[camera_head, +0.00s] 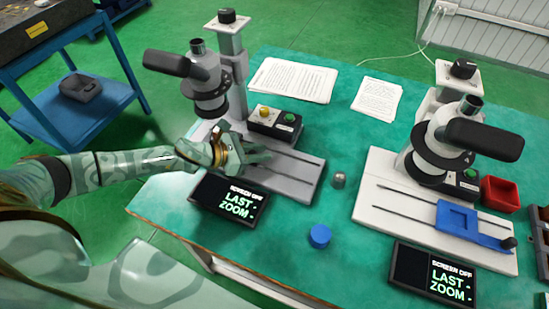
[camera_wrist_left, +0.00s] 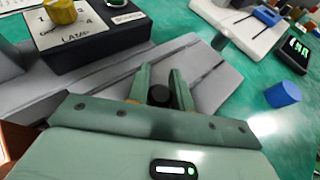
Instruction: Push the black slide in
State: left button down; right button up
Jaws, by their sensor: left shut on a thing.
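My left gripper (camera_head: 258,156) is over the grey base (camera_head: 297,187) of the left microscope (camera_head: 208,88). In the left wrist view its two green fingers (camera_wrist_left: 163,84) are closed on a round black knob (camera_wrist_left: 160,97), which appears to belong to the black slide. The rest of the slide is hidden by the gripper or cannot be made out. Two dark rails run along the base. My right gripper is not in view.
A dark screen (camera_head: 229,196), a blue cap (camera_head: 320,236) and a small grey piece (camera_head: 339,180) are nearby. The right microscope (camera_head: 440,147) has a blue slide (camera_head: 458,219).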

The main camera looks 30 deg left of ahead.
pick_arm(q)
jog(key=shift+a, duration=0.5)
jog(key=c, duration=1.2)
grip_release()
jog(key=shift+a, duration=0.15)
jog(key=shift+c, duration=0.2)
jog(key=p+v, duration=0.3)
jog(key=v, duration=1.3)
jog(key=shift+s, duration=0.25)
jog(key=shift+a, duration=0.1)
